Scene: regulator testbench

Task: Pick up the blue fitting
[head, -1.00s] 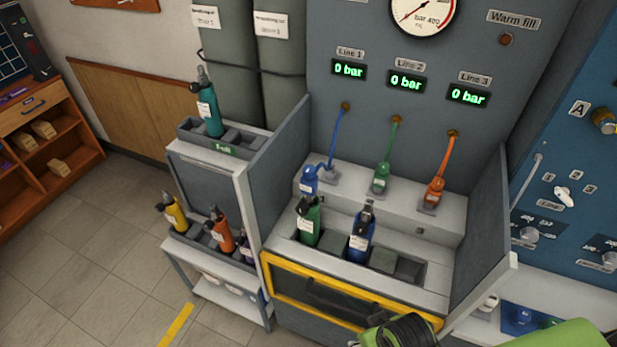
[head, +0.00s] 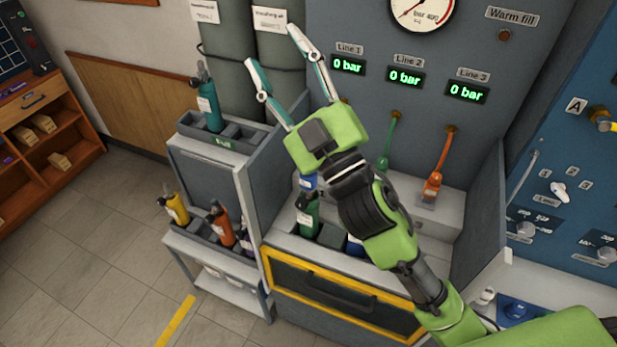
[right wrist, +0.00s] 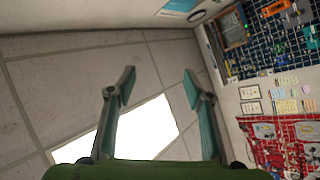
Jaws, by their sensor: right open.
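The blue fitting (head: 308,182) sits on the ledge of the test bench, below the Line 1 display. Only a small blue part of it shows in the head view; my right arm hides the rest and its blue hose. My right gripper (head: 271,47) is open and empty, raised above and in front of the bench, its fingers pointing up and left in the picture. In the right wrist view the open fingers (right wrist: 160,80) have only ceiling and a bright lamp panel behind them. My left gripper is not in view.
A green cylinder (head: 308,217) stands in the bench rack just below the fitting; a blue cylinder (head: 355,243) is mostly hidden by my arm. Green (head: 388,142) and orange (head: 434,178) hose fittings are to the right. A grey side panel (head: 275,165) bounds the bench at left.

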